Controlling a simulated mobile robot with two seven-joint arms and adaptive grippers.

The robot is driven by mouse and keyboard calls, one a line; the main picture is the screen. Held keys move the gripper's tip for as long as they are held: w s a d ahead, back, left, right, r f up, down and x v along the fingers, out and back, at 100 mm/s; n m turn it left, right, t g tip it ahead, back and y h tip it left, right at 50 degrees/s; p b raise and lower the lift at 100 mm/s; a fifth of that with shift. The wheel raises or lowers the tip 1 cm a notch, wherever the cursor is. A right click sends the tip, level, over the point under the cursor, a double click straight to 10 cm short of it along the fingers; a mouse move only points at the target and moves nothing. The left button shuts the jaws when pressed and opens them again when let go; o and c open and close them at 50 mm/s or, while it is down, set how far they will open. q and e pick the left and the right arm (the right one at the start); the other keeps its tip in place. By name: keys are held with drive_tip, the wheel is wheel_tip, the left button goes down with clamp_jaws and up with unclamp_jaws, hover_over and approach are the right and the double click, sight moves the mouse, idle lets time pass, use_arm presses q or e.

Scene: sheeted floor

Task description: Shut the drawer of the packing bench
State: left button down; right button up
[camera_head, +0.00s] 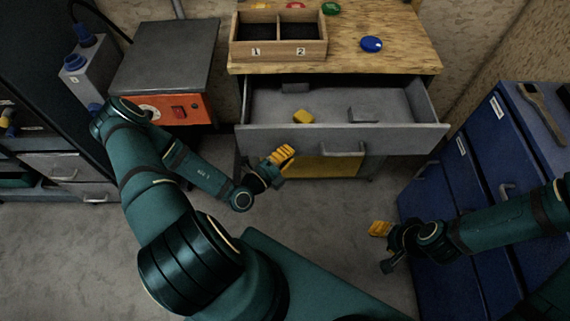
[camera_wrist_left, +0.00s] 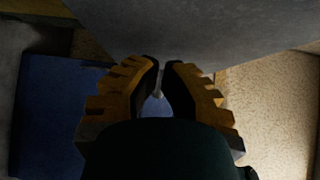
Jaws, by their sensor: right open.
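The packing bench (camera_head: 390,45) has a wooden top and a grey drawer (camera_head: 250,143) that is pulled out. A bar handle (camera_head: 333,149) is on the drawer's front. My left gripper (camera_head: 285,154) is in front of the drawer front, left of the handle. Its yellow fingers are together and hold nothing visible; whether they touch the drawer is unclear. In the left wrist view, the left fingertips (camera_wrist_left: 161,64) nearly meet beneath a large grey surface. My right gripper (camera_head: 379,244) is open and empty, low on the right, away from the drawer.
The drawer holds a yellow block (camera_head: 304,116) and grey parts. A wooden two-compartment box (camera_head: 278,56) and a blue round item (camera_head: 371,44) are on the bench. A blue cabinet (camera_head: 470,180) stands right, an orange-fronted unit (camera_head: 190,108) left. The floor before the drawer is clear.

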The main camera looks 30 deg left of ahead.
use_arm(q)
drive_tip(key=shift+w+a, duration=0.1)
drive_tip(key=shift+w, duration=0.1)
idle(0.3)
